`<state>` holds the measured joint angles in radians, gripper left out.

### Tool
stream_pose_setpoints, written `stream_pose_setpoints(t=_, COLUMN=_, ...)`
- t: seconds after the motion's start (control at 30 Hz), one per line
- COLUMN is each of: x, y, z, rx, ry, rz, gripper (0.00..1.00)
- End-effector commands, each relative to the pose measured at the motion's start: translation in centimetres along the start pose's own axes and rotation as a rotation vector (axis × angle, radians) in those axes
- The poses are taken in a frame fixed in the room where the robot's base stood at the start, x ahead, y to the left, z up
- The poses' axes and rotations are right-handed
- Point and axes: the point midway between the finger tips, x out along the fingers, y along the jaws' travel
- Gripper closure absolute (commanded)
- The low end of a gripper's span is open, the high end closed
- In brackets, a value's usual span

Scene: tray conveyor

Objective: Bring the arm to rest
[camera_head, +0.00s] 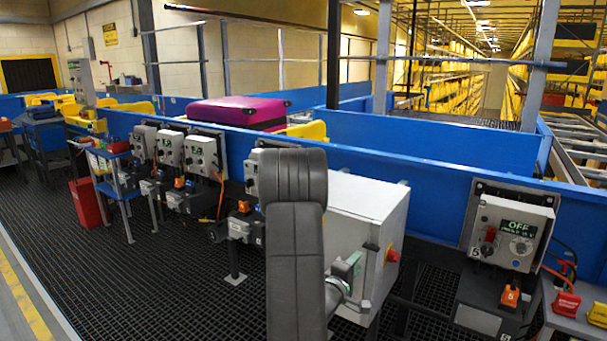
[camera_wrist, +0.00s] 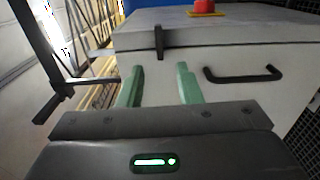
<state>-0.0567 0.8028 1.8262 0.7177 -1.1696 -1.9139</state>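My gripper (camera_wrist: 160,82) shows in the wrist view with its two green fingers apart and nothing between them. It faces the white cabinet (camera_wrist: 245,50), which has a black latch (camera_wrist: 159,42) and a black handle (camera_wrist: 243,75). In the head view my arm is raised in the middle foreground, and my gripper (camera_head: 345,272) is just in front of the same white cabinet (camera_head: 362,210). I cannot tell whether the fingertips touch it. My arm hides part of the cabinet's left side.
A red button (camera_head: 391,254) sits on the cabinet's right side. A blue-walled conveyor (camera_head: 420,145) runs behind, carrying a magenta suitcase (camera_head: 237,111). A control box reading OFF (camera_head: 512,232) stands at right. Other control boxes and a blue stand (camera_head: 118,185) are at left. The dark grid floor (camera_head: 150,280) is clear at front left.

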Motion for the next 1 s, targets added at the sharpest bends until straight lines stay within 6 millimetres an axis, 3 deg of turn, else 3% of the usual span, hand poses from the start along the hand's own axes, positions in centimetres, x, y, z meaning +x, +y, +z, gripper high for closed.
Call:
stream_pose_setpoints(t=0.4, x=8.2, y=0.0, z=0.1, rx=0.013, ry=-0.002, rz=0.001, gripper=0.68)
stream_pose_setpoints(t=1.0, x=7.8, y=0.1, z=0.1, rx=0.534, ry=0.0, rz=0.001, gripper=0.68)
